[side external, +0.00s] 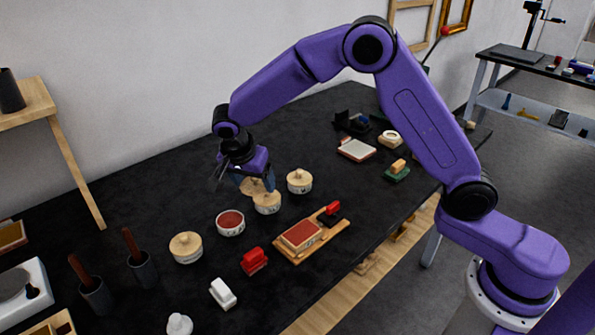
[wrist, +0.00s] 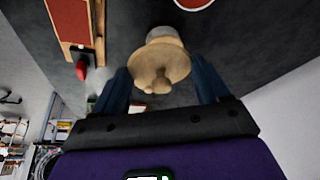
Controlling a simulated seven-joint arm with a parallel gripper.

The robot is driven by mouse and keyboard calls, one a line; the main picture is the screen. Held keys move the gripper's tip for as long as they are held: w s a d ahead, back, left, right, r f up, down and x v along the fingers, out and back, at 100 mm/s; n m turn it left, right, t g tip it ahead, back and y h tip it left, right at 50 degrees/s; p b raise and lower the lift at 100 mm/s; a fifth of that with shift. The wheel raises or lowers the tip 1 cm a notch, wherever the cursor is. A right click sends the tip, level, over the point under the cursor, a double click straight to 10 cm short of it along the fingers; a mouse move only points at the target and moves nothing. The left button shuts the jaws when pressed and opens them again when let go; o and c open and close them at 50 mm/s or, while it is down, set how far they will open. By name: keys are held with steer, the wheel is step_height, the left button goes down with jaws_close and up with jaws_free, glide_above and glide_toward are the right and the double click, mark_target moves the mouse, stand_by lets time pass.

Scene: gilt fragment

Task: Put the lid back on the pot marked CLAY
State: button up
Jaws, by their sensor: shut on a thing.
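My gripper (side external: 255,181) is shut on a round wooden lid (side external: 250,187) with a knob, held above the table. In the wrist view the lid (wrist: 160,62) sits between the blue fingers (wrist: 161,84). Below and close to it is a pale pot (side external: 267,207), whose top is partly hidden by the gripper and lid; it appears to have a wooden top. An open pot with red contents (side external: 230,223) stands just left, without a lid. Lidded pots stand at the far left (side external: 186,248) and to the right (side external: 300,182). I cannot read CLAY on any pot.
A wooden board (side external: 283,250) with a red pad and red-handled tool lies in front. A red block (side external: 254,261) and a white block (side external: 222,293) are nearer the front edge. Dark cups with brown handles (side external: 143,270) stand left.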

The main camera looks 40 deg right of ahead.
steer(key=n, duration=0.1)
glide_above(231, 219)
steer(key=a, duration=0.1)
step_height(231, 219, down, 2)
steer(key=shift+s+a+f, duration=0.1)
steer(key=shift+s+f, duration=0.1)
steer(key=shift+f, duration=1.4)
steer(key=shift+s+a+f, duration=0.1)
steer(key=shift+s+f, duration=0.05)
steer(key=shift+f, duration=1.4)
steer(key=shift+f, duration=0.2)
steer(key=o, duration=1)
steer(key=shift+r, duration=0.1)
steer(key=shift+r, duration=3.4)
